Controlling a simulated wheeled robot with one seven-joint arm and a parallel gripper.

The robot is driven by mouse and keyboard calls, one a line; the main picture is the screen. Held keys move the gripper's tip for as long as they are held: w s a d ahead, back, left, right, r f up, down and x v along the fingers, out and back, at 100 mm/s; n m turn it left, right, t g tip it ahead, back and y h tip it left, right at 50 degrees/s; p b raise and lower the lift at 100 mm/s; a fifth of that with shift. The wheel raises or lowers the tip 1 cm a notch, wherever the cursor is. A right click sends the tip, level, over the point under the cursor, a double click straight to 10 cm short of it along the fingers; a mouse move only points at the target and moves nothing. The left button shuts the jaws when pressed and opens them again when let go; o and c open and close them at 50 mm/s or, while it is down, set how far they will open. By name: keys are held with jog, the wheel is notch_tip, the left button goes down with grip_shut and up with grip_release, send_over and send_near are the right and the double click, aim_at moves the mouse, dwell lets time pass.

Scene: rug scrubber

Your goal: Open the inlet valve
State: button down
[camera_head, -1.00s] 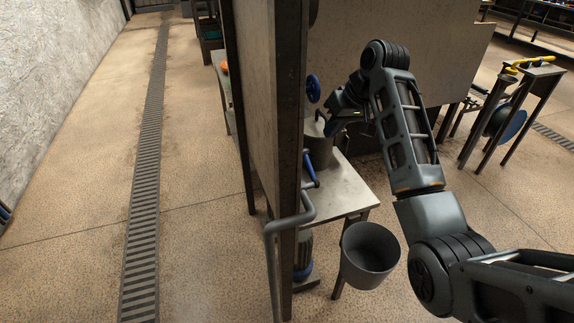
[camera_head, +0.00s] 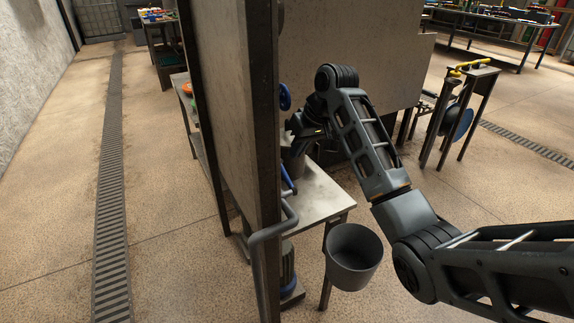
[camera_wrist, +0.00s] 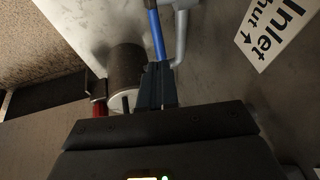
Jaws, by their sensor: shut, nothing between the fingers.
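In the wrist view, a blue lever handle (camera_wrist: 155,36) runs down from the top beside a grey pipe (camera_wrist: 180,35). A white sign (camera_wrist: 270,32) reading "Inlet shut" with an arrow is at the upper right. My gripper (camera_wrist: 156,80) is shut, its fingertips at the lower end of the blue lever; I cannot tell whether they touch it. In the head view, my gripper (camera_head: 304,132) is behind the panel edge, partly hidden by my arm. A blue lever (camera_head: 287,178) shows just below it, and a blue handwheel (camera_head: 285,97) above it.
A tall panel (camera_head: 228,110) stands left of my arm, with a bent grey pipe (camera_head: 275,228) at its edge. A metal cylinder (camera_wrist: 127,66) is left of the fingers. A table (camera_head: 318,200) and a grey bucket (camera_head: 353,257) are below my arm. Open floor lies left.

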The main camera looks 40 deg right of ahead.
aim_at(283, 170)
jog(key=x, duration=0.7)
jog(key=shift+w+f+p, duration=0.1)
jog(key=shift+w+p, duration=0.15)
jog(key=shift+p, duration=0.1)
jog(key=shift+w+d+f+p, duration=0.2)
jog(key=shift+w+f+p, duration=0.1)
jog(key=shift+w+f, duration=0.3)
jog(key=shift+w+d+f, duration=0.1)
jog(key=shift+d+f, duration=0.05)
jog(key=shift+f, duration=0.4)
jog(key=v, duration=0.8)
